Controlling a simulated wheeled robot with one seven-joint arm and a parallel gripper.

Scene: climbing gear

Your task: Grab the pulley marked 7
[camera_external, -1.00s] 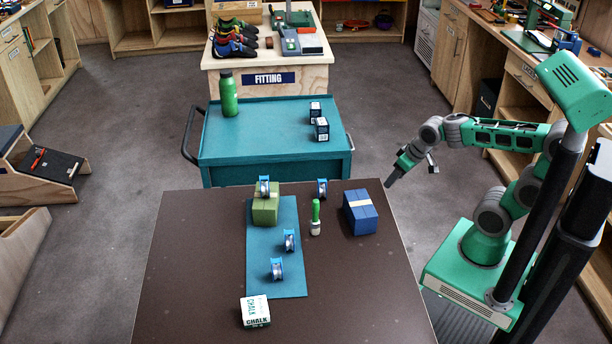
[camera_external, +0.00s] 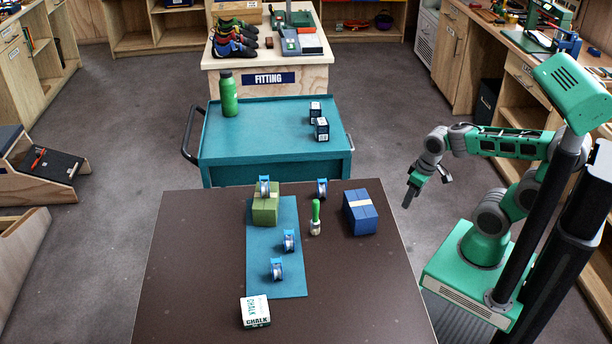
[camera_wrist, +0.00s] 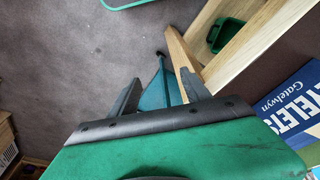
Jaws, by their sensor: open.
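Several small blue pulleys show in the external view. One pulley (camera_external: 264,187) is on top of the green box (camera_external: 265,211). Another pulley (camera_external: 322,188) is at the table's far edge, right of that box. Two more pulleys, one farther back (camera_external: 289,241) and one nearer (camera_external: 277,269), stand on the blue mat (camera_external: 292,284). Their number marks are too small to read. My gripper (camera_external: 428,190) is open and empty, in the air right of the table, apart from all pulleys. In the wrist view its fingers (camera_wrist: 160,76) are spread, with no pulley visible.
A blue box (camera_external: 360,212), a green-topped brush-like item (camera_external: 315,218) and a chalk block (camera_external: 255,312) are on the dark table (camera_external: 190,270). A teal cart (camera_external: 265,130) with a green bottle (camera_external: 229,95) stands behind. The table's left and front right are clear.

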